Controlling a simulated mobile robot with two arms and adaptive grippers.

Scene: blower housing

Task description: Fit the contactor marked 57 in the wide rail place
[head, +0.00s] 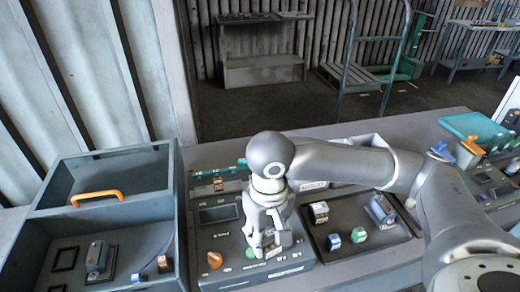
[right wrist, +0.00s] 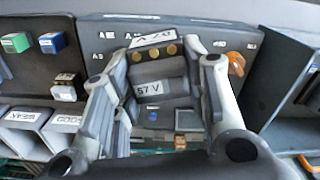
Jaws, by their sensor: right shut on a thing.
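My right gripper (head: 268,240) hangs low over the grey control panel (head: 210,240). In the right wrist view its fingers (right wrist: 160,95) are shut on a dark grey contactor (right wrist: 160,70) with a white label reading 57 V and brass-coloured terminals. The contactor is between the two fingers; whether it touches the panel I cannot tell. A rail strip with green and copper-coloured parts (head: 220,181) lies along the panel's far side. It partly shows below the contactor in the right wrist view (right wrist: 186,122). The wide place itself is not clearly seen. My left gripper is not in view.
A dark tray (head: 397,238) right of the panel holds a blue block (head: 334,242), a green block (head: 358,235), a white-topped block (head: 319,212) and a grey cylindrical part (head: 382,209). A grey box (head: 178,220) with an orange handle (head: 97,197) stands left. An orange knob (head: 214,259) sticks up from the panel.

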